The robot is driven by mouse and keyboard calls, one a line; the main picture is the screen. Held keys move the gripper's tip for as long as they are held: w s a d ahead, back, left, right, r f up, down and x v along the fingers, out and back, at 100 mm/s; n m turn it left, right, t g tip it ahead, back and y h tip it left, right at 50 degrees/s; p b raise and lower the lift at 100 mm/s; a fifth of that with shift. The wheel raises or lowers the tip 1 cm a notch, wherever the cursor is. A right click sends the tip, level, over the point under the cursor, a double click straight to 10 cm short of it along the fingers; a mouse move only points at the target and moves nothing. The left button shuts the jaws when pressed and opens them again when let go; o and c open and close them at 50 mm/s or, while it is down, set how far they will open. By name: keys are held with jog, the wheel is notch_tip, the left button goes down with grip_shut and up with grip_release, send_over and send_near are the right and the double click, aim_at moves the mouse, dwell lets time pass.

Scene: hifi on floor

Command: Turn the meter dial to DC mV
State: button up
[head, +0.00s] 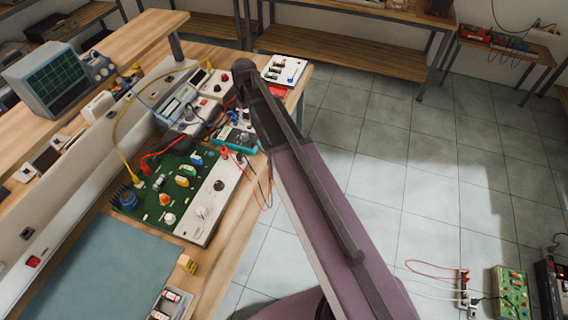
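The meter (237,138), a small teal-edged unit, lies on the wooden bench beside my arm. Red and black leads run near it. It is small in view, so its dial and setting cannot be read. My arm rises from the bottom of the view to a dark joint just above and right of the meter, and passes close to the meter's right side. My gripper cannot be made out in this view.
A green circuit board (174,183) with a grey panel (211,205) lies in front of the meter. Bench instruments (181,108) stand behind left, and a white box (284,70) behind. A teal mat (115,268) lies nearer. Tiled floor (390,160) is open at right; equipment (511,291) sits lower right.

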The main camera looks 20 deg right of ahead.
jog(key=s+d+f+m+b, duration=0.1)
jog(key=s+d+f, duration=0.1)
jog(key=s, duration=0.8)
jog(key=s+d+f+m+b, duration=0.1)
jog(key=s+d, duration=0.3)
jog(key=s, duration=0.5)
jog(key=shift+s+d+f+m+b, duration=0.2)
jog(key=shift+s+f+m+b, duration=0.2)
jog(key=shift+m+b, duration=0.3)
dwell(1.6)
